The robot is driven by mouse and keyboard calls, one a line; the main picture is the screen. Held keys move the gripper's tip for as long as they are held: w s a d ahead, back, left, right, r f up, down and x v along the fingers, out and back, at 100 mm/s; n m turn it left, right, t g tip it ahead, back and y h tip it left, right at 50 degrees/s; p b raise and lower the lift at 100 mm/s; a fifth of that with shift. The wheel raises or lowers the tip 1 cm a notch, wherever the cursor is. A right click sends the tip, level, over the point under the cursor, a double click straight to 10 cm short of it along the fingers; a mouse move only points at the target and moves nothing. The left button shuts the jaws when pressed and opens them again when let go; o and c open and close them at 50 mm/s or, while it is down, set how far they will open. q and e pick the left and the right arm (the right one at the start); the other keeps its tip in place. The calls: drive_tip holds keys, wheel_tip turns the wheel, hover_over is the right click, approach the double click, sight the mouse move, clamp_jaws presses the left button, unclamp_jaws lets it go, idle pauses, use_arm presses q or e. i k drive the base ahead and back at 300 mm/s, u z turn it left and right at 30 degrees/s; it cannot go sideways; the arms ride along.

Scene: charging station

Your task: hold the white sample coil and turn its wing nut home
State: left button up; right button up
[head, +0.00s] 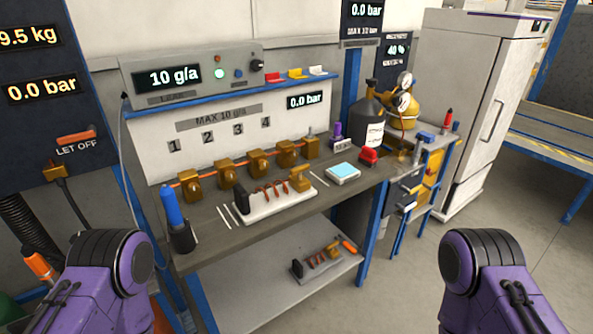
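On the bench (340,208), a white base (270,212) carries several copper-coloured loops (275,190), a black upright block (242,195) at its left end and a brass fitting (300,179) at its right end. It looks like the white sample coil, but I cannot be sure. A wing nut cannot be made out at this size; the brass fitting may include it. My purple and black arm parts show at the lower left and lower right, both apart from the bench. Neither gripper is in the picture.
Several brass blocks (258,163) stand along the back of the bench. A blue-handled tool in a black holder (183,238) stands at the left, a pale blue pad (344,171) at the right. A similar coil piece (318,261) lies on the lower shelf (275,305). The right floor is clear.

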sight(298, 169)
drive_tip(key=z, duration=1.55)
drive_tip(key=i, duration=1.35)
drive_tip(key=u, duration=1.15)
